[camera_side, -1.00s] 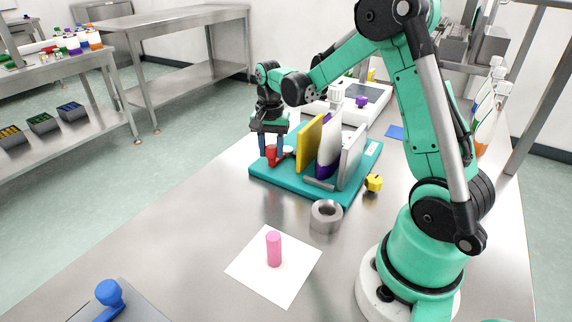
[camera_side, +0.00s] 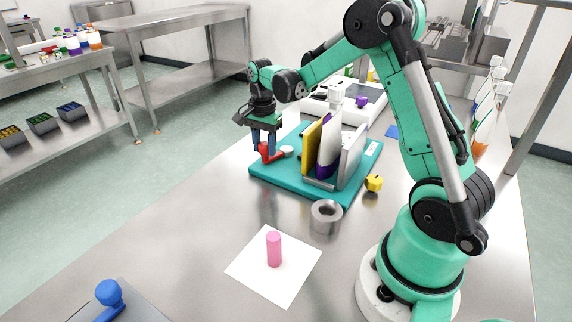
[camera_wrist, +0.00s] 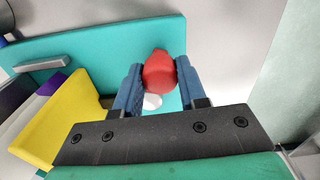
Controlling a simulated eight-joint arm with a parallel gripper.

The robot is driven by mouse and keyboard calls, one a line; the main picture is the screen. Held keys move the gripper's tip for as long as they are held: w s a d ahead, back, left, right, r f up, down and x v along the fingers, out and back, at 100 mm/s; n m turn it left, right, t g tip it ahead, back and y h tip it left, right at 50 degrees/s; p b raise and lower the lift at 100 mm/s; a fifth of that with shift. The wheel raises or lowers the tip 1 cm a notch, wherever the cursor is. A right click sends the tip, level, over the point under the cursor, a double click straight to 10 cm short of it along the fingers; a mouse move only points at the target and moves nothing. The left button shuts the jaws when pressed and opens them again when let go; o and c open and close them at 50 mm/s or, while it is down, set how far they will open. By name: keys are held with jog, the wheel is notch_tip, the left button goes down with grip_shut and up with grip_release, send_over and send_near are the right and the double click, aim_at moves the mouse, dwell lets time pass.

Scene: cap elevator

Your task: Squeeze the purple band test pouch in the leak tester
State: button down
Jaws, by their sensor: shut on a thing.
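The leak tester has a teal base (camera_side: 283,177) on the steel table, carrying an upright yellow plate (camera_side: 313,145) and a grey metal plate (camera_side: 351,156). The pouch (camera_side: 328,140), white with a purple band, stands upright between the two plates; whether both plates touch it I cannot tell. A red handle (camera_side: 268,152) sits at the left part of the base. My gripper (camera_side: 264,147) is shut on this handle. In the wrist view the red handle (camera_wrist: 158,70) is between the blue fingers (camera_wrist: 157,88), and the yellow plate (camera_wrist: 62,118) is at the left.
A white round piece (camera_side: 287,151) lies beside the handle. A grey ring (camera_side: 326,216) and a yellow block (camera_side: 374,183) are near the base. A pink cylinder (camera_side: 274,249) stands on a white sheet (camera_side: 250,268). The table left of the base is clear.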

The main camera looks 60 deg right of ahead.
jog(key=w+m, duration=0.1)
jog(key=m, duration=0.1)
jog(key=w+d+m, duration=0.1)
jog(key=m, duration=0.1)
jog(key=shift+w+d+m, duration=0.1)
jog(key=shift+d+m, duration=0.05)
jog(key=shift+m, duration=0.15)
jog(key=shift+w+d+m, duration=0.35)
jog(key=shift+d+m, duration=0.1)
jog(key=shift+m, duration=0.5)
jog(key=shift+w+d+m, duration=0.3)
jog(key=shift+d+m, duration=0.1)
jog(key=shift+m, duration=0.55)
jog(key=shift+c, duration=2.4)
grip_release()
notch_tip(320, 180, up, 6)
jog(key=shift+f, duration=0.15)
